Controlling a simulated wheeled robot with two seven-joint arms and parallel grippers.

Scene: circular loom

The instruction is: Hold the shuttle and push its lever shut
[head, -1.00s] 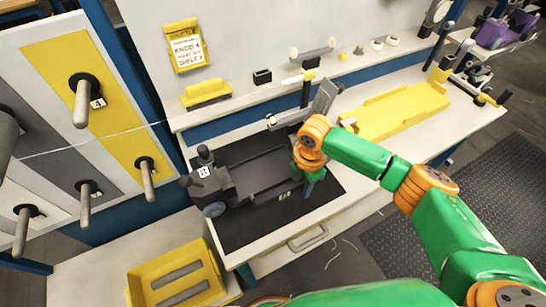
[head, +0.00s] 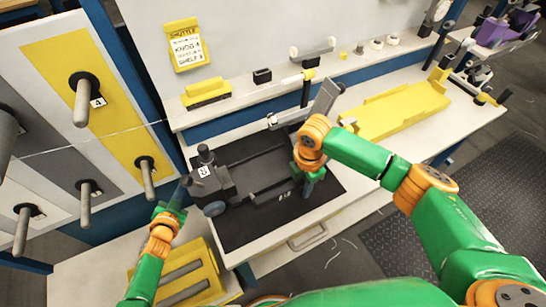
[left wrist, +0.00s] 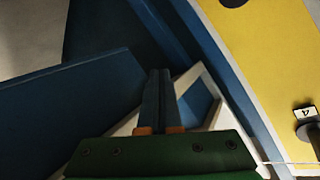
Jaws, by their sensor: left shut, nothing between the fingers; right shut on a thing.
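The shuttle (head: 255,172) is a dark grey frame lying on a black mat (head: 240,232). Its left end has knobs, a white label and a blue-grey wheel. A grey flap (head: 322,100), perhaps the lever, stands raised and tilted at its far right end. My right gripper (head: 309,184) is shut on the right end of the shuttle, and my arm hides part of that grip. My left gripper (head: 181,192) is shut and empty, just left of the shuttle's left end. Its closed fingers also show in the left wrist view (left wrist: 159,98), with no shuttle there.
A yellow tray (head: 400,110) lies on the bench at right. A yellow bin (head: 205,283) stands below at left, partly behind my left arm. A board with pegs (head: 148,180) is at left, with a thin thread running from it. Small parts line the back ledge.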

